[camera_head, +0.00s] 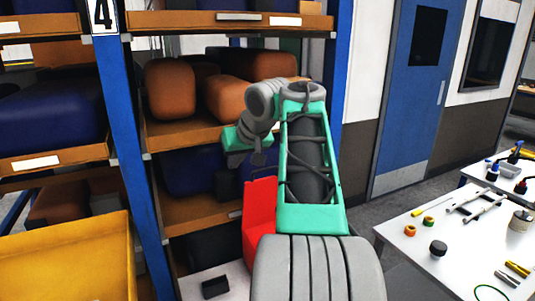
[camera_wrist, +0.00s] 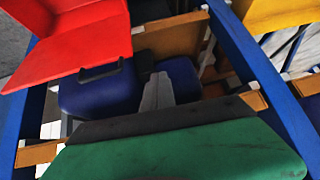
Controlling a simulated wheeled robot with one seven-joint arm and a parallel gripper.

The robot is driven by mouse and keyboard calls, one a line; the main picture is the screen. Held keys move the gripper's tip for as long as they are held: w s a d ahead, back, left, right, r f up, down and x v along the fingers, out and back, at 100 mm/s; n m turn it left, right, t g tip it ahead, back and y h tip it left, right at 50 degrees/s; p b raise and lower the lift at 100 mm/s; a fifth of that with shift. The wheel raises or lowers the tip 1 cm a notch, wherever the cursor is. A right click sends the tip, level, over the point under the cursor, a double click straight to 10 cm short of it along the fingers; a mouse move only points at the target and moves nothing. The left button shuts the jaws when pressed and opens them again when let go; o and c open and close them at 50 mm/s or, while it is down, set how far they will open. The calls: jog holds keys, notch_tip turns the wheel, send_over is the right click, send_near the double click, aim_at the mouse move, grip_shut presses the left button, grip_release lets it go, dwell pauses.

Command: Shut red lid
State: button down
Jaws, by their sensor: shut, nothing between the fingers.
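The red lid (camera_head: 259,212) stands raised and tilted below my arm in the head view. My arm hides its right side and what it is hinged to. In the wrist view a red panel, seemingly the lid (camera_wrist: 75,50), fills the upper left, with a dark strip along its lower edge. My gripper (camera_wrist: 158,80) shows as a pale grey wedge above my green hand, shut and empty. It looks apart from the red panel, to its right. In the head view my gripper (camera_head: 258,158) is small and dark in front of the shelves.
A blue-framed shelf rack (camera_head: 134,150) holds brown and blue rounded loads. A yellow bin (camera_head: 70,255) stands at the lower left. A small black block (camera_head: 215,287) lies on a white surface by the lid. A white table (camera_head: 460,245) with tools and small parts stands right.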

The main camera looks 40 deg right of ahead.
jog(key=s+d+r+h, duration=0.1)
jog(key=s+d+r, duration=0.15)
jog(key=d, duration=0.25)
jog(key=s+d+r, duration=0.1)
jog(key=d+r, duration=0.2)
jog(key=d, duration=0.2)
jog(key=shift+h, duration=0.3)
jog(key=w+f+b, duration=0.1)
jog(key=f, duration=0.2)
jog(key=w+f+b, duration=0.1)
jog(key=f, duration=0.1)
jog(key=w+d+f+b, duration=0.1)
jog(key=f, duration=0.2)
jog(key=shift+w+f+b, duration=0.1)
jog(key=shift+f+b, duration=0.2)
jog(key=shift+b, duration=0.1)
jog(key=shift+s+a+f, duration=0.1)
jog(key=shift+s, duration=0.1)
jog(key=shift+f, duration=0.1)
